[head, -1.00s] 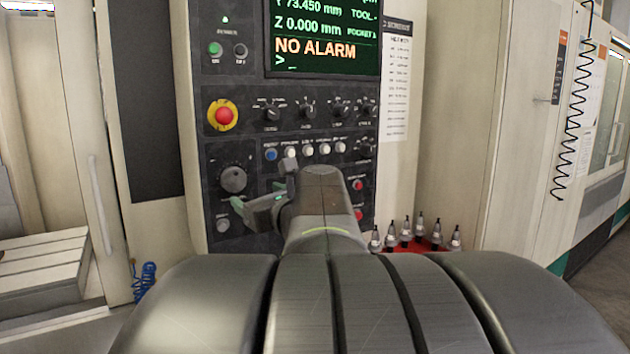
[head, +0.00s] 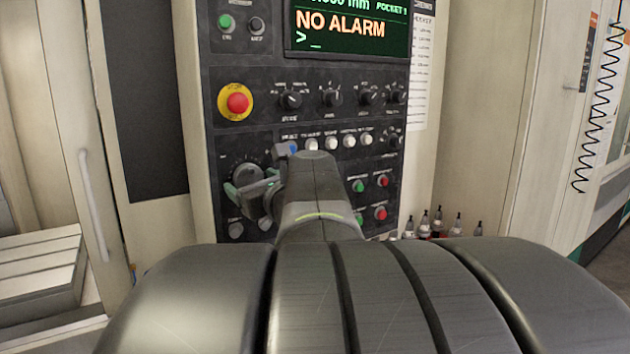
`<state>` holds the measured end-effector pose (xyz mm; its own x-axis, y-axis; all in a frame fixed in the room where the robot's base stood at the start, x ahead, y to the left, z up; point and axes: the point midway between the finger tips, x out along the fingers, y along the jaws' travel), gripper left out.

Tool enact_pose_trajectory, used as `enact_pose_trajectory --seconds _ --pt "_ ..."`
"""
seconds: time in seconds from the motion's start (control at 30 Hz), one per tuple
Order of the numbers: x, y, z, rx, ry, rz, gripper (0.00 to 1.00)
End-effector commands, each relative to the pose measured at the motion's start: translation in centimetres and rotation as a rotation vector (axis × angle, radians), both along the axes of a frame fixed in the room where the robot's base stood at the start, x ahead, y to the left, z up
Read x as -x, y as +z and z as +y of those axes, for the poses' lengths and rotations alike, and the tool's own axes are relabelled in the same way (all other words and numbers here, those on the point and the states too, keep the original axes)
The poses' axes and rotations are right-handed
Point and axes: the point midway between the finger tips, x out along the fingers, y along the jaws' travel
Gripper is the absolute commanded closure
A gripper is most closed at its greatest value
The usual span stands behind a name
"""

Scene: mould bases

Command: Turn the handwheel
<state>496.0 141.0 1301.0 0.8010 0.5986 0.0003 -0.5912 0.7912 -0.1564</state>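The handwheel (head: 246,173) is a dark round dial on the lower left of the black control panel. It shows in the head view just above and behind my gripper. My gripper (head: 254,178) points at the panel, with one finger at the dial's lower left and the other at its upper right. The fingers are apart and appear to overlap the dial's edge. I cannot tell whether they touch it. My arm hides part of the panel to the right of the dial.
A red emergency stop (head: 238,103) on a yellow ring sits above the handwheel. Several knobs and a row of push buttons (head: 330,143) lie to the right. The screen (head: 350,27) reads NO ALARM. Several tool holders (head: 437,224) stand at the lower right.

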Motion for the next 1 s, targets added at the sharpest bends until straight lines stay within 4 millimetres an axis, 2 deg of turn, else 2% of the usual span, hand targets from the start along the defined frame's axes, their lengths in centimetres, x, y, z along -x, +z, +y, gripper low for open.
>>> enact_pose_trajectory --seconds 0.03,0.2,0.27,0.67,1.0 --pt "0.0 0.0 0.0 0.0 0.0 0.0 0.27" --pt "0.0 0.0 0.0 0.0 0.0 0.0 0.6" --pt "-0.01 0.0 -0.01 0.0 0.0 0.0 0.69" --pt "-0.02 -0.09 -0.01 0.06 0.0 -0.041 0.69" --pt "-0.01 -0.15 -0.02 0.279 0.002 -0.191 0.69"
